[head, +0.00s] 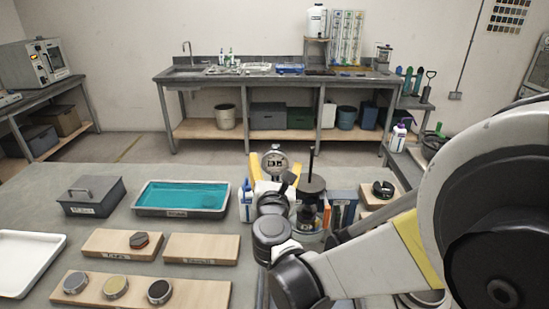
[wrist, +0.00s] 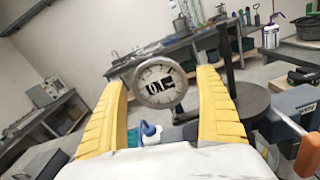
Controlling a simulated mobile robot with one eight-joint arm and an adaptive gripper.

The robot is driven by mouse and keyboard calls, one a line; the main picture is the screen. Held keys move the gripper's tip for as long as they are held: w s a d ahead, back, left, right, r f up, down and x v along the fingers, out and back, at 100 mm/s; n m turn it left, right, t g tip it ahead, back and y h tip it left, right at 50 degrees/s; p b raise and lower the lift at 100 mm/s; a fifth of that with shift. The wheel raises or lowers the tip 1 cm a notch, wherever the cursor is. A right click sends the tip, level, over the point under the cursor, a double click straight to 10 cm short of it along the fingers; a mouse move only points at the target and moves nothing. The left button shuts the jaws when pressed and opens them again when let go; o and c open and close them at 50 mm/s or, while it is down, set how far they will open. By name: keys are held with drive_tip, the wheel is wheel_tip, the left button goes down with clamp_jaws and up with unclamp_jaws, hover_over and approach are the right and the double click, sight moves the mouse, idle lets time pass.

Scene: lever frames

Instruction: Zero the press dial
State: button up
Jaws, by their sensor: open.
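The press dial (head: 275,159) is a round gauge with a pale face and a grey rim. In the wrist view the dial (wrist: 160,84) shows dark marks on its face, too small to read surely. My gripper (head: 273,172) has yellow fingers and is open. In the wrist view its fingers stand left and right of the dial, with gaps showing; whether they are level with it in depth I cannot tell. A dark round plate with an upright post (head: 312,184) stands just right of the dial and also shows in the wrist view (wrist: 252,101).
On the bench left are a teal-filled tray (head: 142,210), a lidded grey box (head: 90,209), wooden boards (head: 205,249) with round discs, and a white tray (head: 12,285). A back counter (head: 240,78) stands beyond open floor.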

drive_tip(key=shift+s, duration=0.1)
drive_tip(key=s, duration=1.1)
drive_tip(key=shift+s+a, duration=0.2)
drive_tip(key=shift+s, duration=0.2)
drive_tip(key=s+d+f+m+g+h, duration=0.2)
drive_tip(key=d+f+m+g, duration=0.15)
drive_tip(key=d+m, duration=0.55)
drive_tip(key=s+d+f+m+g+h, duration=0.15)
drive_tip(key=d+m+g, duration=0.25)
drive_tip(key=d+m, duration=0.55)
drive_tip(key=s+f+m+g+y, duration=0.2)
drive_tip(key=s+m+g+y, duration=0.1)
drive_tip(key=s+m, duration=0.8)
drive_tip(key=m+y, duration=0.1)
drive_tip(key=m, duration=0.2)
drive_tip(key=shift+s+f+m, duration=0.15)
drive_tip(key=shift+s+m, duration=0.15)
drive_tip(key=shift+m, duration=0.05)
